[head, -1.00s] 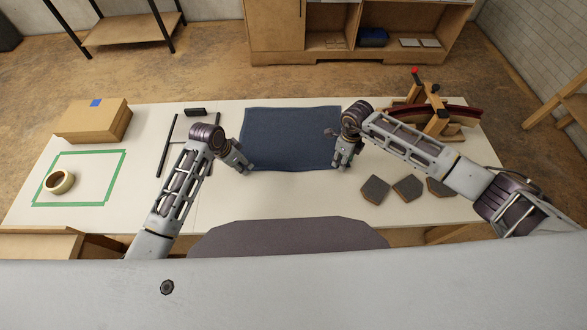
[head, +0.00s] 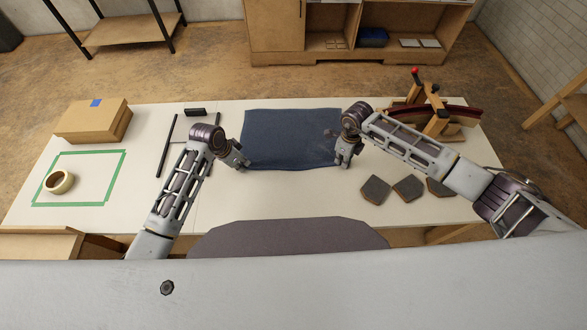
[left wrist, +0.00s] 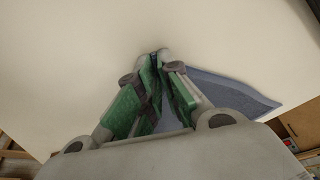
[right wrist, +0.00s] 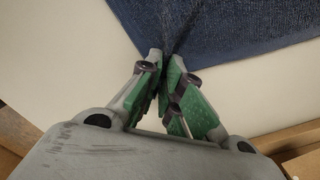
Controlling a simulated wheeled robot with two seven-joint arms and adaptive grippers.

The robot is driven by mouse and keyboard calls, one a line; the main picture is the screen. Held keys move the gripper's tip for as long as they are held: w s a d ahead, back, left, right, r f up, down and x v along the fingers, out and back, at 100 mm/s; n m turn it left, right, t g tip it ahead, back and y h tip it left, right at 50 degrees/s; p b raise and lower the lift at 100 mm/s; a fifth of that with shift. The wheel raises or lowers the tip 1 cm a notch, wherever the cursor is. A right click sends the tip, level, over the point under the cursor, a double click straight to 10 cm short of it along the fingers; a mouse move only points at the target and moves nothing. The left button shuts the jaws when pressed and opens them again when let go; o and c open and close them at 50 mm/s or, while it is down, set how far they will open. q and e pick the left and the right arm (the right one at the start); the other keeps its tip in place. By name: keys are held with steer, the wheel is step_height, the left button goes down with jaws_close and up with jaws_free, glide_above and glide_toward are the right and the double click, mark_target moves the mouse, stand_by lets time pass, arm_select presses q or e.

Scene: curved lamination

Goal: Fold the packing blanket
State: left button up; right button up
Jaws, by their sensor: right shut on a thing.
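The dark blue packing blanket (head: 292,138) lies spread over the middle of the white table. My left gripper (head: 240,161) is at its near left corner. In the left wrist view its fingertips (left wrist: 158,58) are together, with blanket (left wrist: 245,93) showing between and beside the fingers. My right gripper (head: 343,160) is shut on the near right corner. In the right wrist view its fingertips (right wrist: 165,62) pinch the blanket edge (right wrist: 220,25). The pinched cloth itself is mostly hidden by the fingers.
A cardboard box (head: 93,121), a tape roll (head: 59,182) and a green taped outline (head: 118,173) are at the left. A black-handled tool (head: 164,150) lies left of the blanket. Dark pads (head: 375,190) and a clamped curved piece (head: 440,118) are at the right.

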arm_select(q)
steer(key=shift+r, duration=0.1)
jaws_close()
arm_select(e)
jaws_close()
